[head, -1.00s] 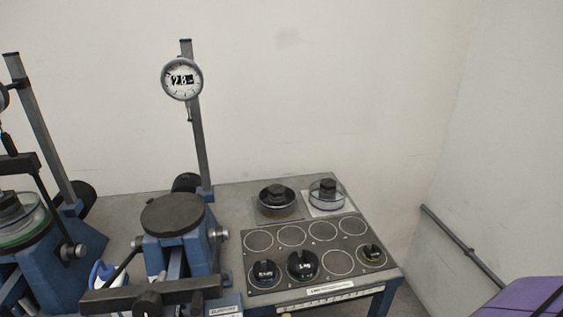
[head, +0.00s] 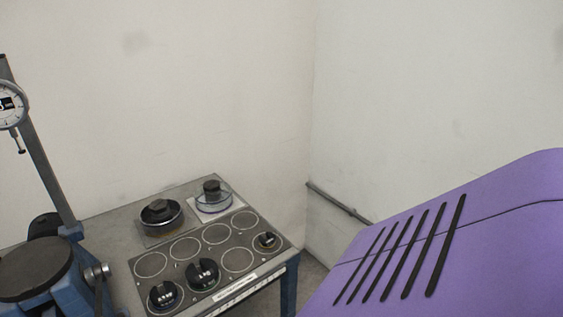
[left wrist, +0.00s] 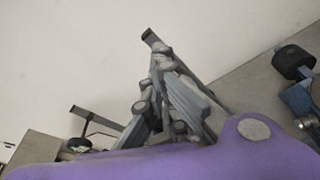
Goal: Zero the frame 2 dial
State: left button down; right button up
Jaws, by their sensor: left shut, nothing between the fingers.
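A round white dial gauge (head: 12,104) on a grey upright column (head: 45,170) is cut off by the left edge of the head view. Its reading cannot be made out. Below it is the blue lever frame (head: 72,290) with a dark round plate (head: 35,268) and a side knob (head: 97,272). No frame number is readable. My left gripper (left wrist: 165,85) shows in the left wrist view as grey linked fingers, shut and empty. It is out of the head view, so its distance from the dial cannot be told. My right gripper is in neither view.
A grey tray (head: 203,262) with round marked places holds several black-knobbed pieces on the bench. Two dishes with black weights, one dark (head: 160,215) and one clear (head: 213,196), stand behind it. A wall rail (head: 340,203) runs along the right wall.

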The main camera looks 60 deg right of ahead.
pick_arm(q)
jog(key=shift+w+f, duration=0.1)
jog(key=shift+f, duration=0.25)
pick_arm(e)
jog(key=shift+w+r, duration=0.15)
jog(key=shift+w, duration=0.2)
pick_arm(q)
jog(key=s, duration=0.6)
jog(key=shift+a+r, duration=0.25)
jog(key=shift+a, duration=0.05)
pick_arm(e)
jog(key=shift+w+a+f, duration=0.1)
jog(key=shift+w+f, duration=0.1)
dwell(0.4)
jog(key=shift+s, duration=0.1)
